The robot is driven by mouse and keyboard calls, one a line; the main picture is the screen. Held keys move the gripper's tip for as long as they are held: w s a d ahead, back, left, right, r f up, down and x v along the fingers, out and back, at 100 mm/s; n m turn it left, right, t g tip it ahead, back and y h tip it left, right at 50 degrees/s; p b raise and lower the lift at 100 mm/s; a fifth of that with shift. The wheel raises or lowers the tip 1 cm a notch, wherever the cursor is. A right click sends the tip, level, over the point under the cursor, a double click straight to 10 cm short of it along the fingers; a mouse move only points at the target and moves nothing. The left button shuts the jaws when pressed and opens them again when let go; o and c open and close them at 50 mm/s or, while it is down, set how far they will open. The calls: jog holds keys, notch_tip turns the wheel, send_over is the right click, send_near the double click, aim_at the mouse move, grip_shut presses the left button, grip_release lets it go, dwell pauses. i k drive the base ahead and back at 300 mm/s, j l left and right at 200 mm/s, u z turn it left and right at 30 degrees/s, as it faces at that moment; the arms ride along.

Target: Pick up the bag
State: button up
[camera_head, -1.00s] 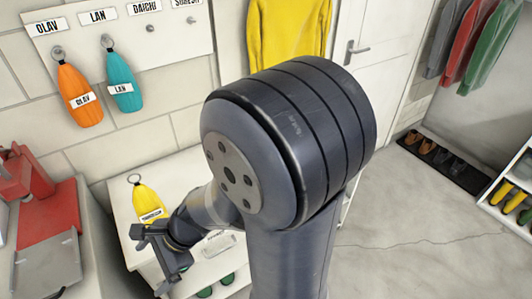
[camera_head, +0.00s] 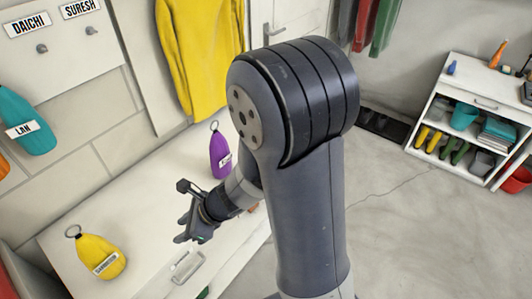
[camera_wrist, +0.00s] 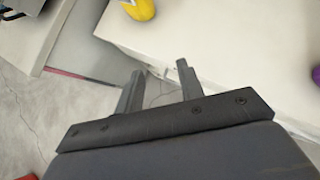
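A yellow bag (camera_head: 97,258) with a ring on top and a white name label lies on the white cabinet top at the lower left. A purple bag (camera_head: 220,155) with a ring and label is on the same top, farther right, partly behind my arm. In the wrist view, the yellow bag (camera_wrist: 139,8) is cut by the top edge and the purple bag (camera_wrist: 316,75) by the right edge. My gripper (camera_head: 187,212) is over the cabinet's front part, between the two bags and apart from both. In the wrist view, my gripper (camera_wrist: 160,72) has its fingers apart and nothing between them.
A teal bag (camera_head: 27,120) hangs on the wall; an orange bag (camera_head: 3,165) shows at the left edge. The name board (camera_head: 60,55) has empty DAICHI and SURESH hooks. A yellow garment (camera_head: 200,60) hangs behind. A shelf unit (camera_head: 470,85) stands right; open floor lies between.

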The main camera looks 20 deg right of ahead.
aim_at(221, 155)
jog(key=i+j+z, duration=0.15)
jog(key=z, duration=0.25)
jog(key=i+j+z, duration=0.2)
jog(key=z, duration=0.25)
jog(key=i+j+z, duration=0.2)
jog(key=z, duration=0.2)
